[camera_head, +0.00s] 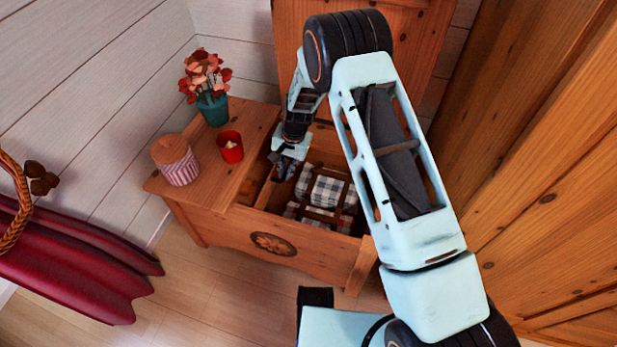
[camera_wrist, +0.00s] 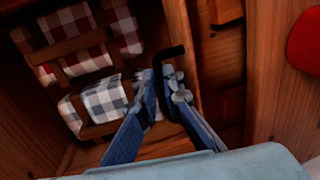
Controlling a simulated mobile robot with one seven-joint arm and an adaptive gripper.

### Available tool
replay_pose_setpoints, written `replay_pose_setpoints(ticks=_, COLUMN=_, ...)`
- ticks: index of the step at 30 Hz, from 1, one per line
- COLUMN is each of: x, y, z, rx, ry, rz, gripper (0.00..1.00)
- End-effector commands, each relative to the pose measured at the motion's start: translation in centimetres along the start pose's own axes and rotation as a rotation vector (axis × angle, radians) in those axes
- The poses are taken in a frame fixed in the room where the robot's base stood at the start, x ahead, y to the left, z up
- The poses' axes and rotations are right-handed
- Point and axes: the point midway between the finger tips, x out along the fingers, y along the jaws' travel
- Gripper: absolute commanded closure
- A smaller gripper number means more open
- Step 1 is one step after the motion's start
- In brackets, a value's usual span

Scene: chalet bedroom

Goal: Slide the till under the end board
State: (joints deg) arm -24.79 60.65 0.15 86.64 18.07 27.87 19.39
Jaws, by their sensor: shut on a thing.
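The chest's wooden end board (camera_head: 217,188) is the flat top at its left end, and its edge shows at the right of the wrist view (camera_wrist: 270,75). The till appears to be the wooden tray inside the open chest, with a wall (camera_wrist: 173,28) running beside checked cloth bundles. A small black handle (camera_wrist: 170,52) shows at that wall. My gripper (camera_wrist: 160,80) reaches down into the chest and is shut at the handle; the exact contact is partly hidden by the fingers. In the head view my gripper (camera_head: 286,166) is beside the end board's inner edge.
On the end board stand a red cup (camera_head: 230,148), a striped canister (camera_head: 176,162) and a potted flower (camera_head: 211,106). Grey checked bundles (camera_head: 327,190) lie in the chest. The raised lid is behind, and a wooden wardrobe (camera_head: 540,200) closes off the right.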

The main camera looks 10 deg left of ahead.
Motion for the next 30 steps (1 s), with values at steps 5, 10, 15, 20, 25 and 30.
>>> replay_pose_setpoints(ticks=5, x=0.8, y=-3.5, z=0.0, rx=-0.004, ry=0.0, rz=-0.002, gripper=1.0)
replay_pose_setpoints(ticks=10, x=1.2, y=-5.5, z=0.0, rx=-0.001, ry=-0.001, rz=-0.001, gripper=1.0)
replay_pose_setpoints(ticks=15, x=1.3, y=-6.5, z=0.0, rx=-0.001, ry=-0.001, rz=-0.001, gripper=1.0)
replay_pose_setpoints(ticks=20, x=1.2, y=-6.9, z=0.0, rx=0.0, ry=-0.001, rz=-0.003, gripper=1.0)
replay_pose_setpoints(ticks=25, x=1.2, y=-7.0, z=0.0, rx=0.0, ry=0.001, rz=-0.006, gripper=1.0)
replay_pose_setpoints(ticks=30, x=1.2, y=-7.1, z=-0.1, rx=0.0, ry=0.002, rz=-0.008, gripper=0.84)
